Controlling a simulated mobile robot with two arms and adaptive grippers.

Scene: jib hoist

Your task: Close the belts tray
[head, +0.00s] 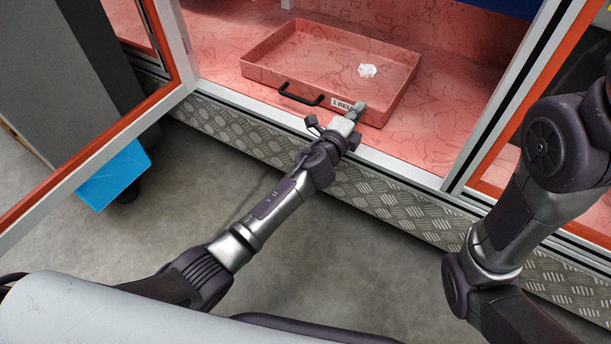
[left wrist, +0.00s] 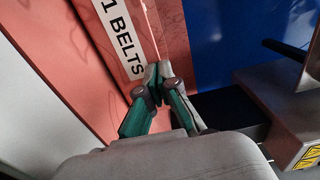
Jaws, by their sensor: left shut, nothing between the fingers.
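The belts tray (head: 262,77) is a shallow red tray on the red floor of the cabinet, with a black handle (head: 301,97) and a "1 BELTS" label on its front wall. The label (left wrist: 118,36) shows large in the left wrist view. A crumpled white piece (head: 367,70) lies inside the tray. My left gripper (head: 357,108) is shut and empty at the tray's front wall, just right of the label, with its fingertips (left wrist: 157,72) at or very close to the wall; I cannot tell if they touch. My right arm shows at the right, but its gripper is out of view.
The cabinet has a tread-plate sill (head: 240,140) along its front. A framed door (head: 90,150) stands open at the left, with a blue object (head: 113,176) seen beyond it. A post (head: 508,95) bounds the opening at the right. Grey floor lies in front.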

